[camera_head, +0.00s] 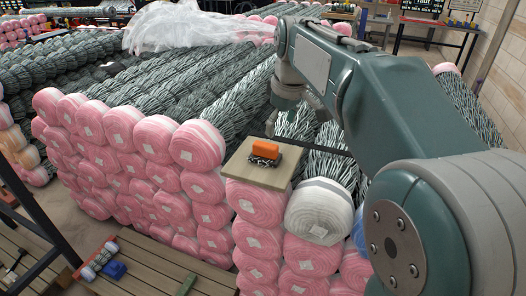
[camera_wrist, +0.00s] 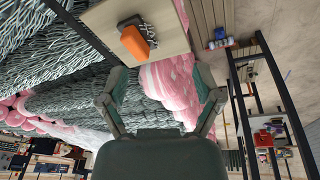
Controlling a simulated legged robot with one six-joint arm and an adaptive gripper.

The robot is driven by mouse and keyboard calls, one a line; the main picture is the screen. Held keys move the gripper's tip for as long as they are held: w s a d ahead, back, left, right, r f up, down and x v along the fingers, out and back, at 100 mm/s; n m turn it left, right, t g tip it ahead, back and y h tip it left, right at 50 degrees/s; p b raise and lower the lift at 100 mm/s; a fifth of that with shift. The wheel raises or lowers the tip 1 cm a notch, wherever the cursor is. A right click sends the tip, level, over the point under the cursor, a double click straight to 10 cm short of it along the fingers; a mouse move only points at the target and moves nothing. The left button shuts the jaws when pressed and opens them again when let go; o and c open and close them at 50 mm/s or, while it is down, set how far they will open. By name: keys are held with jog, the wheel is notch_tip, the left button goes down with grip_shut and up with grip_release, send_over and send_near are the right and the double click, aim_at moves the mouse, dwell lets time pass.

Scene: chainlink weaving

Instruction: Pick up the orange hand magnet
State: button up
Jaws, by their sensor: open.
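The orange hand magnet (camera_head: 265,148) lies on a small pale wooden board (camera_head: 247,173) in the head view. A dark piece, perhaps chain links or a handle (camera_head: 262,159), is against it, partly hidden. In the wrist view the orange magnet (camera_wrist: 134,42) is on the board (camera_wrist: 98,20), with the dark piece touching its upper and right sides. My gripper (camera_wrist: 160,82) is open and empty, its two fingers spread wide. The magnet appears beyond the fingers, slightly left of the middle between them, and apart from both. In the head view, my arm hides most of the gripper.
Pink-wrapped chainlink rolls (camera_head: 200,150) are stacked beneath and around the board, with long grey rolls behind. A white-wrapped roll (camera_head: 318,212) is right of the board. A dark metal bar (camera_head: 305,143) runs by the board's far edge. A lower slatted table (camera_head: 150,262) holds small items.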

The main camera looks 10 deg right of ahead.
aim_at(265, 144)
jog(key=w+f+n, duration=0.1)
jog(key=w, duration=0.3)
jog(key=w+f+n+g, duration=0.1)
jog(key=w+f, duration=0.1)
jog(key=w, duration=0.2)
jog(key=w+f+n, duration=0.1)
jog(key=w+n, duration=0.1)
jog(key=w, duration=0.3)
jog(key=shift+d+f+g+y, duration=0.3)
jog(key=shift+d+f+g, duration=0.1)
jog(key=f, duration=0.3)
jog(key=a+f, duration=0.1)
jog(key=f, duration=0.6)
jog(key=shift+w+a+f, duration=0.1)
jog(key=shift+a+f, duration=0.05)
jog(key=shift+f, duration=0.2)
grip_shut()
